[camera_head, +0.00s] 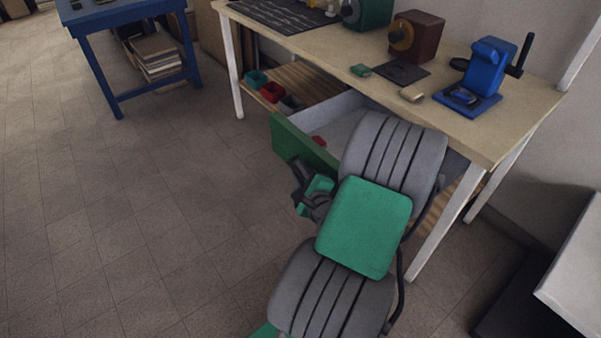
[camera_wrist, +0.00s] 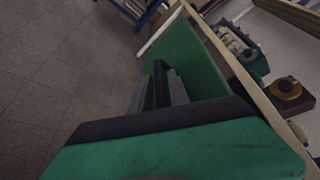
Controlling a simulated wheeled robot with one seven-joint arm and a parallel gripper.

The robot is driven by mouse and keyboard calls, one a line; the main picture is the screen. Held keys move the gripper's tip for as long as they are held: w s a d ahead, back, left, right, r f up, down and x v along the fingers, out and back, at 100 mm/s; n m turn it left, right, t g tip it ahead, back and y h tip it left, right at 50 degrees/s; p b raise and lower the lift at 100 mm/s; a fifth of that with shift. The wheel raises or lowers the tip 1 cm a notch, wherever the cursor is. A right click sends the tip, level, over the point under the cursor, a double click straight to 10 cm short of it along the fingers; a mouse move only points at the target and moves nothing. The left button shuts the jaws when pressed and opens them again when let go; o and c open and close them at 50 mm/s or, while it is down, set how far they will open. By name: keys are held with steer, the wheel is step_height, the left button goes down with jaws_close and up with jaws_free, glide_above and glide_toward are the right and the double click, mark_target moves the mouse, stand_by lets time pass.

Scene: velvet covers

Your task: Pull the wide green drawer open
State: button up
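The wide green drawer (camera_head: 302,143) stands pulled out from under the wooden workbench (camera_head: 462,124), its grey inside showing behind the green front. A small red thing lies inside. My gripper (camera_head: 299,178) is at the outer face of the front, near its lower right part, and my grey and green arm covers the drawer's right side. In the wrist view the green front (camera_wrist: 190,55) slants beyond my fingers (camera_wrist: 160,86), with a dark bar between the grey fingers. Whether they are closed on a handle is not clear.
On the bench stand a blue hand-cranked device (camera_head: 487,72), a brown box with a round knob (camera_head: 416,36) and a green machine (camera_head: 367,12). A lower shelf holds small bins (camera_head: 271,92). A blue table (camera_head: 117,12) stands at back left. The tiled floor (camera_head: 130,220) at left is clear.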

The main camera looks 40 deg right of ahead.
steer(key=v, duration=0.7)
steer(key=shift+s+a+p, duration=0.2)
steer(key=shift+s+p, duration=0.15)
steer(key=shift+r, duration=0.1)
